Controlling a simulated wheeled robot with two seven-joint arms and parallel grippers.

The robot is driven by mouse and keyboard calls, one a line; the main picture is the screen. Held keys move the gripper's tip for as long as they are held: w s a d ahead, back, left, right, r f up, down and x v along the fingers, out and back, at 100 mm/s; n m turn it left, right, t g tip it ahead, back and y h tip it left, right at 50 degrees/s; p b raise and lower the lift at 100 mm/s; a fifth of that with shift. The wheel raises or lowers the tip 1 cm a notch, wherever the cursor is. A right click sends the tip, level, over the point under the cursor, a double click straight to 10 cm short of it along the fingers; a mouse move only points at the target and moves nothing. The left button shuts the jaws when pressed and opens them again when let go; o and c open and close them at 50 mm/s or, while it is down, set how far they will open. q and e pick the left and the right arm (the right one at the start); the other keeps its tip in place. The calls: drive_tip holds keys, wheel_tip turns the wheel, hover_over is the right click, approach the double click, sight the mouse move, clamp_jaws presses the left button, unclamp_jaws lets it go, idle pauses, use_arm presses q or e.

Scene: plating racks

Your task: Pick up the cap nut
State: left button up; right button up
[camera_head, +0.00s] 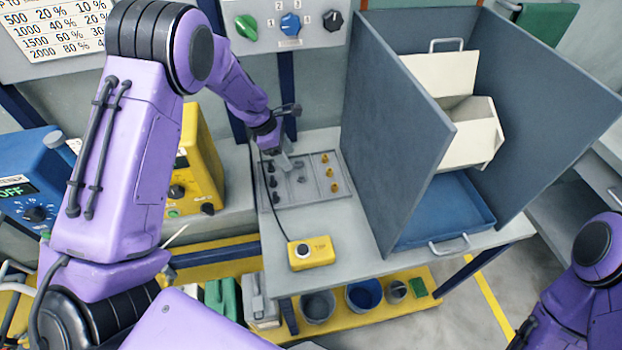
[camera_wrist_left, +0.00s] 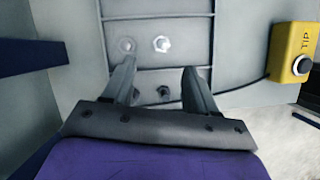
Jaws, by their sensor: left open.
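A grey tray (camera_head: 313,189) on the bench holds small parts in rows: dark ones at the left, grey ones in the middle and brass-yellow ones at the right. In the left wrist view, a bright silver nut (camera_wrist_left: 162,44) and a duller round part (camera_wrist_left: 126,45) lie just beyond my left gripper (camera_wrist_left: 158,66). I cannot tell for sure which part is the cap nut. Two dark parts show between the fingers. My right gripper is out of frame.
A yellow box with a button (camera_head: 312,253) sits in front of the tray. A yellow instrument (camera_head: 203,150) stands at the left.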

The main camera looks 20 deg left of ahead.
sight(302, 175)
use_arm(q)
drive_tip(key=p+x, duration=0.1)
drive_tip(key=x, duration=0.3)
drive_tip(key=p+x, duration=0.1)
drive_tip(key=x, duration=0.3)
drive_tip(key=shift+d+r, duration=0.1)
drive_tip(key=shift+d, duration=0.15)
drive_tip(key=shift+f, duration=0.3)
clamp_jaws()
drive_tip(key=shift+r, duration=0.15)
drive_tip(key=shift+w+r, duration=0.1)
drive_tip(key=shift+r, duration=0.15)
wheel_tip(302, 175, up, 3)
drive_tip(key=shift+f+b, duration=0.1)
drive_tip(key=shift+b, duration=0.25)
drive_tip(key=s+d+r+b, duration=0.1)
drive_tip(key=s+r, duration=0.3)
drive_tip(key=s, duration=0.3)
drive_tip(key=s+d+r+b, duration=0.1)
drive_tip(key=s+r, duration=0.4)
drive_tip(key=s, duration=0.2)
drive_tip(key=shift+d+r, duration=0.3)
drive_tip(key=shift+d, duration=0.05)
